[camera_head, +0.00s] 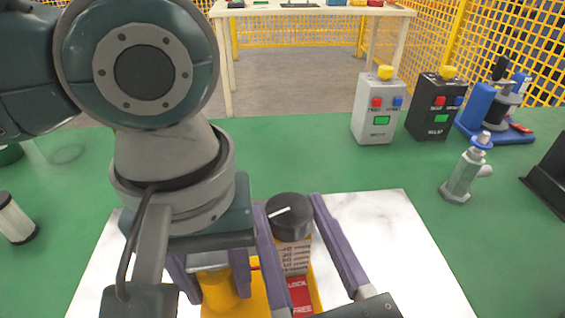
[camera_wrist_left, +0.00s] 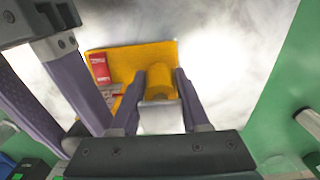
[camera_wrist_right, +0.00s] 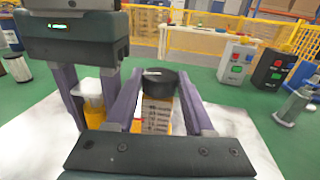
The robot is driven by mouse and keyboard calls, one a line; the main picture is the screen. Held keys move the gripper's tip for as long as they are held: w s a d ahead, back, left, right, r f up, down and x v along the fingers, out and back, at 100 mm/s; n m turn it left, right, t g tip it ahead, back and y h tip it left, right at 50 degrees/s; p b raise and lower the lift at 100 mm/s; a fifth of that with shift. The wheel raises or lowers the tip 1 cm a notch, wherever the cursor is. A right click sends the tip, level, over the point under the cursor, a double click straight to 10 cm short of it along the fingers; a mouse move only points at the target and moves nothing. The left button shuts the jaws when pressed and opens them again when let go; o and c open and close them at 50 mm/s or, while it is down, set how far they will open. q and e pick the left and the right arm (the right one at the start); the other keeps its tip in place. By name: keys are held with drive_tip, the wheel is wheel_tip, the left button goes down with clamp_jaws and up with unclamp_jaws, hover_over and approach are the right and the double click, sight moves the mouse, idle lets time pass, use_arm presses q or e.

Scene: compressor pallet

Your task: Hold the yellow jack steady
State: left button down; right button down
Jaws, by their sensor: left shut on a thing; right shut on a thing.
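The yellow jack (camera_head: 218,287) rests on a white marbled board, with a flat yellow base (camera_wrist_left: 132,62) and a yellow round body. A black knob (camera_head: 289,216) with a white pointer line tops its scaled column, above a red LOCK/FREE label (camera_head: 299,293). My left gripper (camera_wrist_left: 160,80) is shut on the yellow body, one finger on each side. My right gripper (camera_wrist_right: 160,82) is shut on the black knob, its fingers on either side. In the head view, my left arm and gripper hide part of the jack.
The white board (camera_head: 395,225) lies on a green table (camera_head: 270,150). A grey button box (camera_head: 376,112), a black button box (camera_head: 433,108), a blue device (camera_head: 490,105) and a grey fitting (camera_head: 464,175) stand to the right.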

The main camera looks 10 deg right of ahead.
idle(0.3)
drive_tip(key=shift+c, duration=1.3)
unclamp_jaws()
drive_tip(key=n+g+y, duration=0.1)
drive_tip(key=n+y, duration=0.1)
drive_tip(key=y, duration=0.1)
drive_tip(key=n+g+y, duration=0.2)
drive_tip(key=y, duration=0.1)
drive_tip(key=d+n+g+y, duration=0.1)
drive_tip(key=n+y, duration=0.1)
drive_tip(key=y, duration=0.1)
drive_tip(key=shift+w+n+g, duration=0.3)
drive_tip(key=shift+n, duration=0.1)
drive_tip(key=n+g+y, duration=0.2)
drive_tip(key=g, duration=0.1)
drive_tip(key=n+g+y, duration=0.1)
drive_tip(key=n+g, duration=0.1)
drive_tip(key=shift+w+d+y, duration=0.1)
drive_tip(key=shift+w+y, duration=0.15)
drive_tip(key=shift+y, duration=0.15)
drive_tip(key=n+g+y, duration=0.1)
drive_tip(key=g, duration=0.1)
drive_tip(key=n+g, duration=0.2)
drive_tip(key=g, duration=0.1)
drive_tip(key=shift+w+y, duration=0.15)
drive_tip(key=shift+y, duration=0.25)
drive_tip(key=s+d, duration=0.1)
drive_tip(key=d, duration=1.1)
drive_tip(key=shift+s+d+n+g, duration=0.3)
drive_tip(key=shift+s, duration=0.1)
